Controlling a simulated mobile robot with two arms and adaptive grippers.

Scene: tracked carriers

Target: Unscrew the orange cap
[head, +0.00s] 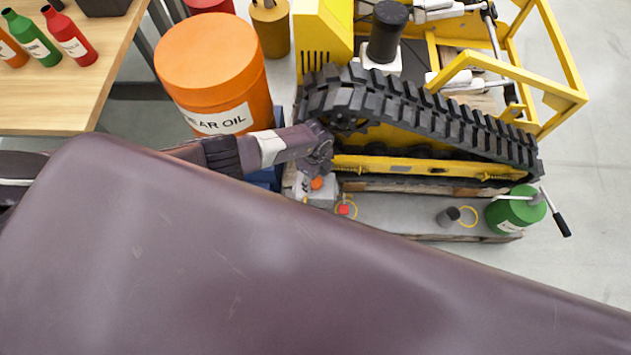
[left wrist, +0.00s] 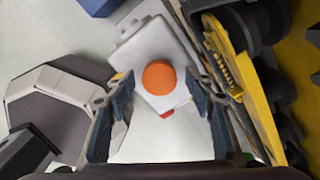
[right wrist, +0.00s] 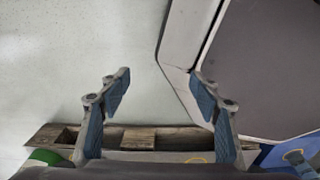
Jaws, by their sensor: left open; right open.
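The orange cap (left wrist: 159,77) sits on top of a pale grey container (left wrist: 140,48) and shows as a round disc in the left wrist view. In the head view the cap (head: 316,183) and container (head: 318,196) are small and partly covered by my left gripper (head: 320,160). In the left wrist view the left gripper (left wrist: 158,88) is open, with one finger on each side of the cap and gaps between. My right gripper (right wrist: 160,82) is open and empty in its wrist view. It is hidden in the head view.
A tracked yellow carrier (head: 420,165) stands just beyond the container. A large orange gear oil drum (head: 210,62) stands left of it. A table (head: 75,110) with bottles is at upper left.

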